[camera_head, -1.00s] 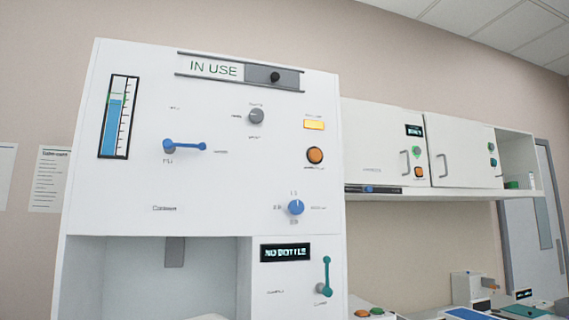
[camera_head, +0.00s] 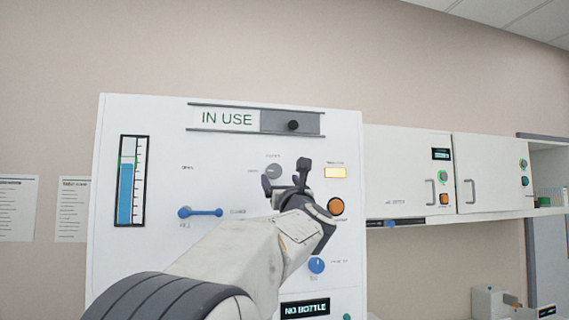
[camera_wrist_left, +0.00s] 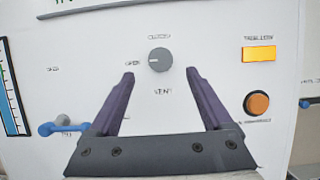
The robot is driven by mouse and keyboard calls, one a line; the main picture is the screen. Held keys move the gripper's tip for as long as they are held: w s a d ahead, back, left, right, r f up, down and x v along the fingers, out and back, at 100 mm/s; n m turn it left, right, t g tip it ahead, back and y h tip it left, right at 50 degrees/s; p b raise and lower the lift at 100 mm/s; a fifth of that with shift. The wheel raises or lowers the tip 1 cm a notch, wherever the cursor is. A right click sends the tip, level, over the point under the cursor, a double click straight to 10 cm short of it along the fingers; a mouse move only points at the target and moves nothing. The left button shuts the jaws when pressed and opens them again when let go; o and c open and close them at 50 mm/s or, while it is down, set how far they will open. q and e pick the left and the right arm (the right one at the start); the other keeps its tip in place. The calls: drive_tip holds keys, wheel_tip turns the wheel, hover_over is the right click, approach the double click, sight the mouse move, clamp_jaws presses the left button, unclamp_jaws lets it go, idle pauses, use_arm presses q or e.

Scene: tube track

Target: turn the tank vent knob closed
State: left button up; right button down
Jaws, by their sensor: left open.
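The grey round vent knob (camera_head: 274,171) is on the white tank panel (camera_head: 160,270), below the IN USE sign. In the left wrist view the knob (camera_wrist_left: 159,60) has a pale mark pointing left, toward the OPEN label; CLOSED is above it and VENT below. My left gripper (camera_head: 286,174) is open and empty in front of the panel, close to the knob. In the left wrist view its two dark fingers (camera_wrist_left: 159,75) point at the panel, with the knob just beyond and between their tips. No contact shows. My right gripper is not in view.
A blue lever (camera_head: 203,212) is left of my arm. A lit yellow lamp (camera_head: 335,172), an orange button (camera_head: 336,206) and a blue knob (camera_head: 316,265) are to the right. A blue level gauge (camera_head: 131,180) is at the left. Wall cabinets (camera_head: 405,170) stand beyond.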

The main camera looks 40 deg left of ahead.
sight(275, 171)
use_arm(q)
drive_tip(key=p+x, duration=0.3)
drive_tip(key=x, duration=0.3)
drive_tip(key=shift+a+r+p, duration=0.1)
drive_tip(key=shift+r+p, duration=0.1)
drive_tip(key=shift+p, duration=0.2)
drive_tip(key=shift+w+a+r+p, duration=0.1)
drive_tip(key=shift+w+a+p, duration=0.3)
drive_tip(key=shift+w+a, duration=0.15)
clamp_jaws()
